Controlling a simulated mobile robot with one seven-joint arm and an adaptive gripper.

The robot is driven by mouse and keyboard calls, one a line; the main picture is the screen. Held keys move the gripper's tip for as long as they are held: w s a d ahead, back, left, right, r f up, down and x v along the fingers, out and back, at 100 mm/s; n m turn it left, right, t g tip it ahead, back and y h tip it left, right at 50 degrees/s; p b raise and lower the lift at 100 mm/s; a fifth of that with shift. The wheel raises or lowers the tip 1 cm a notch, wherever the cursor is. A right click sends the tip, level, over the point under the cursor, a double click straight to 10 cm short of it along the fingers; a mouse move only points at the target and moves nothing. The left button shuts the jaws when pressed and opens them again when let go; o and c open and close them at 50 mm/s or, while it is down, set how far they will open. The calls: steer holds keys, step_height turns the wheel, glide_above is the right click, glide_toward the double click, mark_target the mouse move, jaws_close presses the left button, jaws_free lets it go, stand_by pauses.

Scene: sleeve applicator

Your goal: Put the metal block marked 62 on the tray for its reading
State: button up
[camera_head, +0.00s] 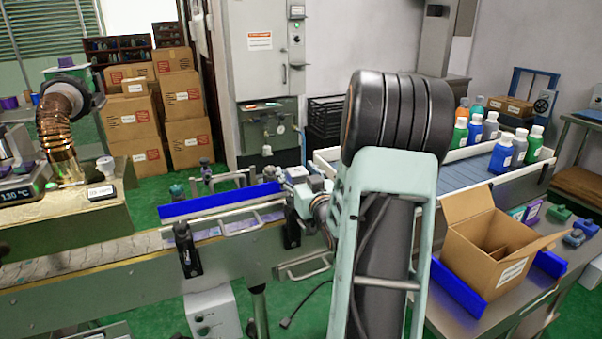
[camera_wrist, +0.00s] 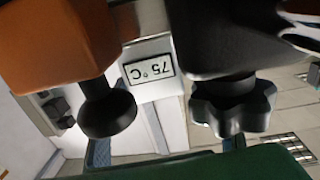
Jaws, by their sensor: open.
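I cannot make out a metal block marked 62 in either view. A display reading about 130 °C (camera_head: 15,194) stands on the bench at the far left of the head view. A small pale item with unreadable marks (camera_head: 101,192) lies to its right. I cannot pick out the tray. In the wrist view, a white housing carries a display reading 75 °C (camera_wrist: 149,69), which appears upside down. I cannot identify my gripper's fingers in either view.
A copper-coloured ribbed duct (camera_head: 62,135) rises from the left bench. A conveyor with a blue guide rail (camera_head: 220,200) crosses the middle. An orange body (camera_wrist: 50,45) fills the wrist view's upper left.

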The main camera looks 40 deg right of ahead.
steer(key=shift+y, duration=0.6)
steer(key=a, duration=0.1)
steer(key=w+a, duration=0.1)
steer(key=a, duration=0.2)
steer(key=shift+w+a+f, duration=0.25)
steer(key=shift+w, duration=0.05)
steer(key=shift+h, duration=0.3)
steer(key=s, duration=0.5)
steer(key=shift+s+a+r, duration=0.1)
steer(key=shift+s+r, duration=0.1)
steer(key=shift+r, duration=0.15)
steer(key=s, duration=0.1)
steer(key=s+d, duration=0.1)
steer(key=s, duration=0.1)
steer(key=shift+s+d+f+h, duration=0.15)
steer(key=shift+d+f+h, duration=0.15)
steer(key=shift+d, duration=0.1)
steer(key=shift+s+d, duration=0.3)
steer(key=shift+s, duration=0.1)
steer(key=shift+w+r, duration=0.1)
steer(key=shift+r, duration=0.05)
